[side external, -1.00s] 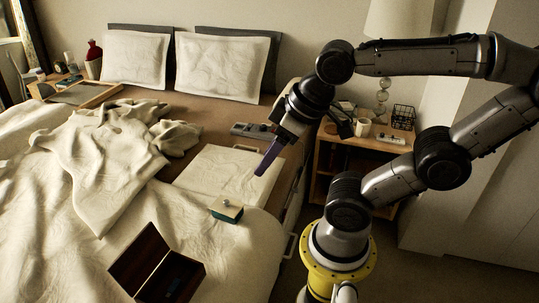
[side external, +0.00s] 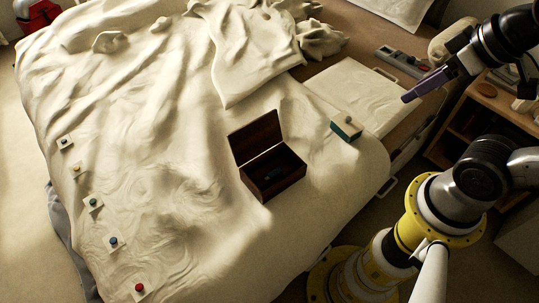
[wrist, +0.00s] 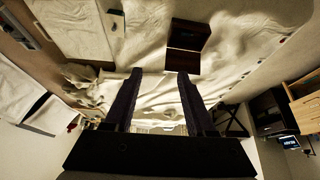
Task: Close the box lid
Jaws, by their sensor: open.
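A dark brown wooden box (side external: 272,184) sits on the bed near the middle of the side view. Its lid (side external: 255,137) stands open, raised along the far left side. The inside is dark, with a small dark object (side external: 272,173) that I cannot make out. In the wrist view the box (wrist: 182,63) and lid (wrist: 190,34) show at the top, beyond the fingertips. My gripper (side external: 412,95) is above the bed's right side, well apart from the box. In the wrist view my gripper (wrist: 160,72) has its two fingers spread with nothing between them.
A green block with a pale top and knob (side external: 346,128) sits right of the box. A grey device (side external: 401,62) lies farther back. Several small blocks with coloured knobs (side external: 114,242) line the bed's left side. A nightstand (side external: 480,110) stands at right. Rumpled bedding (side external: 240,50) lies behind.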

